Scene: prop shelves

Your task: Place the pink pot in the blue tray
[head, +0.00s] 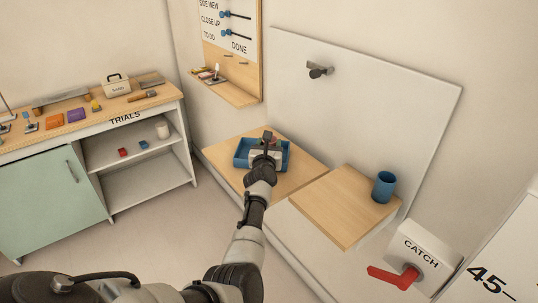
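The blue tray (240,158) lies on the left wooden ledge by the wall. My arm comes in from the lower left, and its gripper (267,140) is over the tray, seen from behind. A small pinkish patch (275,140) shows beside the fingers at the back of the tray; it may be the pink pot, mostly hidden by the gripper. I cannot tell whether the fingers are open or shut, or whether they touch it. My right gripper is not in view.
A blue cup (384,187) stands on the right wooden ledge (340,205), which is otherwise clear. A box marked CATCH with a red lever (394,277) is at lower right. A bench (100,117) with several small items stands at left. A pegboard shelf (228,90) hangs above.

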